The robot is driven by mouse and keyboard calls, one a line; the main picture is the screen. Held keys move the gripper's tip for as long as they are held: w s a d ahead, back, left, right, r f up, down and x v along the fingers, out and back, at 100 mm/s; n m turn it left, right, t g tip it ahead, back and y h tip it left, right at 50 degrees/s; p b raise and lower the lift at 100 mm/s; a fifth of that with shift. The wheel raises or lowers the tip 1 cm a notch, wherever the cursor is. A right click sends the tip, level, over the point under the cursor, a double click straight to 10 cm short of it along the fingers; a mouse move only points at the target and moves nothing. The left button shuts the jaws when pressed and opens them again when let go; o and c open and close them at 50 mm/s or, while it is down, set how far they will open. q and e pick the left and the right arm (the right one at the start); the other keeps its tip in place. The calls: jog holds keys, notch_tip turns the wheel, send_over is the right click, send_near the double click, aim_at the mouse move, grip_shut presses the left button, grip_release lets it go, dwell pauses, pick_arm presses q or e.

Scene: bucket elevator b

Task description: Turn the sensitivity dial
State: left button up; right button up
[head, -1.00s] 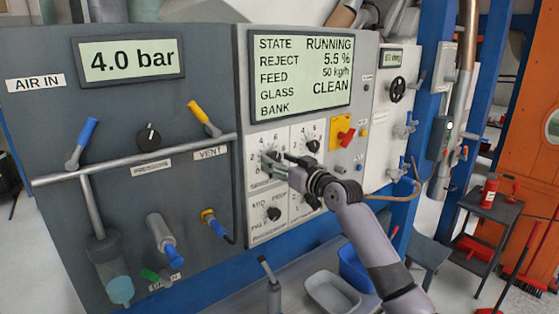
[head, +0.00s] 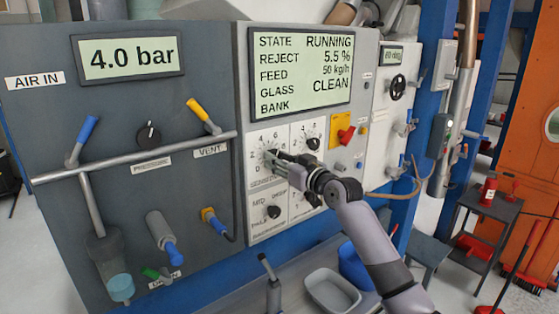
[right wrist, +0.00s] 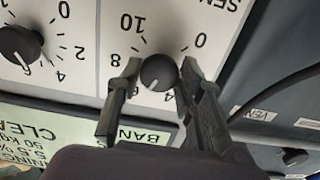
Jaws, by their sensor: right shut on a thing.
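The sensitivity dial (right wrist: 159,73) is a round dark knob on a white scale plate marked 0 to 10. It sits at the upper left of the white dial panel in the head view, largely hidden by my right gripper (head: 279,159). In the right wrist view, which is upside down, the fingers of my right gripper (right wrist: 158,84) stand on either side of the knob and are shut on it. The pointer position is hard to make out. My left gripper is not in view.
Other dials surround it: one to the right (head: 313,143) and one below (head: 273,212). A red switch on a yellow plate (head: 346,134) is farther right. The display (head: 301,72) reads RUNNING, reject 5.5 %, glass CLEAN. A grey tub (head: 333,291) stands below.

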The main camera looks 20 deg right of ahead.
jog(key=shift+m, duration=0.3)
jog(key=shift+m+p, duration=1.75)
jog(key=shift+m, duration=1.45)
jog(key=o, duration=1.2)
jog(key=shift+c, duration=0.2)
jog(key=shift+s, duration=0.15)
